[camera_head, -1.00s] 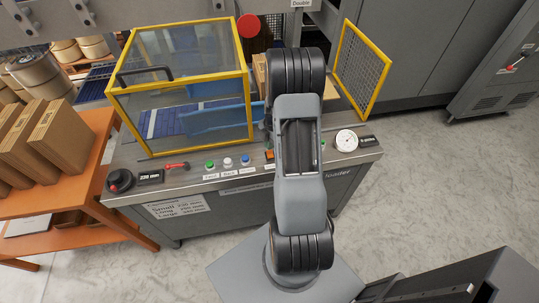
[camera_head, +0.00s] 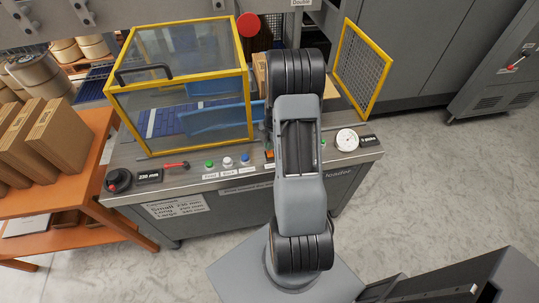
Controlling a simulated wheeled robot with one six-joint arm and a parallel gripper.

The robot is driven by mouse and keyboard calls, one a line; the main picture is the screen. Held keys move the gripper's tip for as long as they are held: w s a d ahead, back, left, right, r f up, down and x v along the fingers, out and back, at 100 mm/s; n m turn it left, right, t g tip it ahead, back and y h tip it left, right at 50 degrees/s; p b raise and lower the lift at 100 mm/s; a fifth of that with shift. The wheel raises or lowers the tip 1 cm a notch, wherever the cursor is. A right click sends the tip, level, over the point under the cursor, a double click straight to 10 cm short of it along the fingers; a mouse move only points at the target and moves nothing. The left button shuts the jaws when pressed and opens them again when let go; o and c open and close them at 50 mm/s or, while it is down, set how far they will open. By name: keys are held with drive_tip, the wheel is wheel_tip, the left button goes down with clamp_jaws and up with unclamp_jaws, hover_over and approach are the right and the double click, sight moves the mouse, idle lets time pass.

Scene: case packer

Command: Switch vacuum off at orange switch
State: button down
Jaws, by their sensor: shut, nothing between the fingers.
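A small orange switch (camera_head: 269,156) shows on the front panel, just left of my arm and partly covered by it. Its position cannot be made out. My arm stands in front of the right half of the panel and reaches away from me over it. My gripper is hidden behind the arm's far joint, so its fingers and any contact with the switch cannot be seen. A round white gauge (camera_head: 347,140) with a small dark display (camera_head: 368,141) sits right of the arm; the display is too small to read.
Left of the switch are blue (camera_head: 245,159), white (camera_head: 228,162) and green (camera_head: 209,164) buttons, a red-handled lever (camera_head: 176,165) and a black knob (camera_head: 118,180). A yellow-framed guard (camera_head: 250,95) stands behind them. An orange cart (camera_head: 100,212) with cartons is at left. The right floor is clear.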

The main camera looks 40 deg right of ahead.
drive_tip(key=shift+f+b, duration=0.8)
drive_tip(key=shift+f, duration=0.1)
drive_tip(key=shift+r, duration=0.1)
idle(0.3)
drive_tip(key=shift+r+p, duration=1.9)
drive_tip(key=shift+r, duration=1.55)
